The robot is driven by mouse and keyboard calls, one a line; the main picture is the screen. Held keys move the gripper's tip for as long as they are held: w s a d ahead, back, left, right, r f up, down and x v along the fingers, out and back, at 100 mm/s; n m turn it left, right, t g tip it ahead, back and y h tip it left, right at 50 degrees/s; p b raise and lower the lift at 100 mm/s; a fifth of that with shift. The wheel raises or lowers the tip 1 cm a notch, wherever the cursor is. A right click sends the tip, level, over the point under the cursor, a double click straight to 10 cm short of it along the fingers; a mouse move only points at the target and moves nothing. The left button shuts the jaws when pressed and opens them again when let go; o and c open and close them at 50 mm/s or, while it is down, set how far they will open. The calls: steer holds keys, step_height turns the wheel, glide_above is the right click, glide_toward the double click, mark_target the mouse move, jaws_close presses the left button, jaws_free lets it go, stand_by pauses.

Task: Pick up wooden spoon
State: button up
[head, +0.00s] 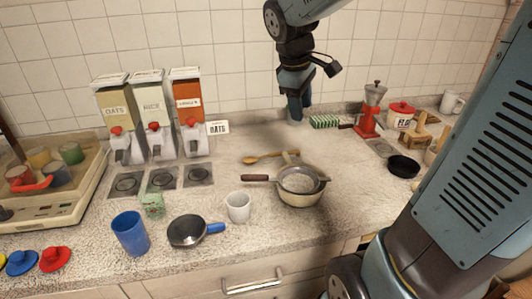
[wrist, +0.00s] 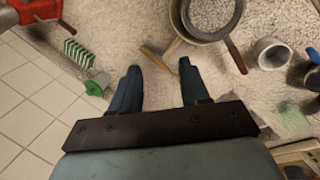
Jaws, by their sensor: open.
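The wooden spoon (head: 264,157) lies on the speckled counter behind a cream pan, its length running roughly left to right. In the wrist view the spoon (wrist: 157,60) shows just beyond and between my fingertips, near the pan's rim. My gripper (head: 296,116) points down over the back of the counter, behind the spoon and a little to its right. In the wrist view my gripper (wrist: 159,72) has two dark fingers spread apart with nothing between them.
The cream pan (head: 301,198) with a sieve stands in front of the spoon. A white mug (head: 238,207), a dark small pan (head: 187,230) and a blue cup (head: 130,234) stand nearer the front. Three dispensers (head: 150,110) stand left. A green striped block (head: 324,121) lies right of my gripper.

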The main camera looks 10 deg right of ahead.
mark_target(272, 157)
steer(key=w+a+f+n+g+h, duration=0.1)
steer(key=w+a+f+n, duration=0.1)
steer(key=w+f+n, duration=0.4)
steer(key=w+a+f+n+g+h, duration=0.1)
steer(key=w+a+f+n, duration=0.2)
steer(key=w, duration=0.5)
steer(key=x, duration=1.4)
steer(key=shift+d, duration=0.5)
steer(key=shift+f, duration=0.3)
steer(key=shift+c, duration=0.4)
jaws_close()
